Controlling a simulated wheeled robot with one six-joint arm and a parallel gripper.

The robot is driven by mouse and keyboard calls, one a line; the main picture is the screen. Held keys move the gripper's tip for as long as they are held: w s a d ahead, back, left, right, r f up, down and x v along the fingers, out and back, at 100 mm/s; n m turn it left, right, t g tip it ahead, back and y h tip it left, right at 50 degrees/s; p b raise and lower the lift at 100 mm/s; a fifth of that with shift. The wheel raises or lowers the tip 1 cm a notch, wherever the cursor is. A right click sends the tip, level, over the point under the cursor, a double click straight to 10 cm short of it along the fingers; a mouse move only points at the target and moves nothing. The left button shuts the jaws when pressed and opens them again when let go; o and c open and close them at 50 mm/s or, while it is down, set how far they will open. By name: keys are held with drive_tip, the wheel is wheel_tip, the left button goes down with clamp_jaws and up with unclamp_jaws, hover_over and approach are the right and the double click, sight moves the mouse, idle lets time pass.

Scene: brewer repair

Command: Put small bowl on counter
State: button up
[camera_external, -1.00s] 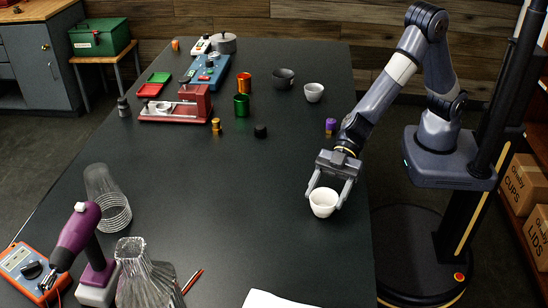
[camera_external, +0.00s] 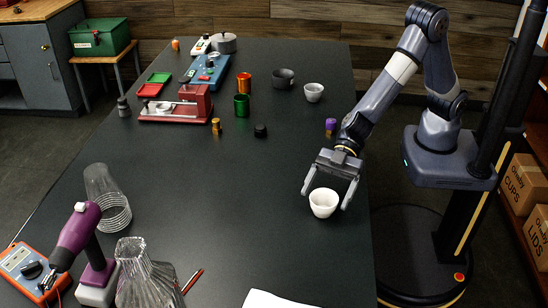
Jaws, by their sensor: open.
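A small white bowl (camera_external: 323,203) stands upright on the black counter (camera_external: 230,180), near its right edge. My gripper (camera_external: 325,194) is open around the bowl, one finger to its left and one to its right, with gaps showing between the fingers and the bowl.
Orange (camera_external: 244,82) and green (camera_external: 242,106) cups, a red device (camera_external: 182,105) and small jars stand toward the back. A glass carafe (camera_external: 140,275), a purple tool (camera_external: 78,235) and a clear cylinder (camera_external: 107,200) stand at front left. The counter's middle is clear.

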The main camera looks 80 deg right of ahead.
drive_tip(key=v, duration=1.2)
drive_tip(key=shift+o, duration=0.4)
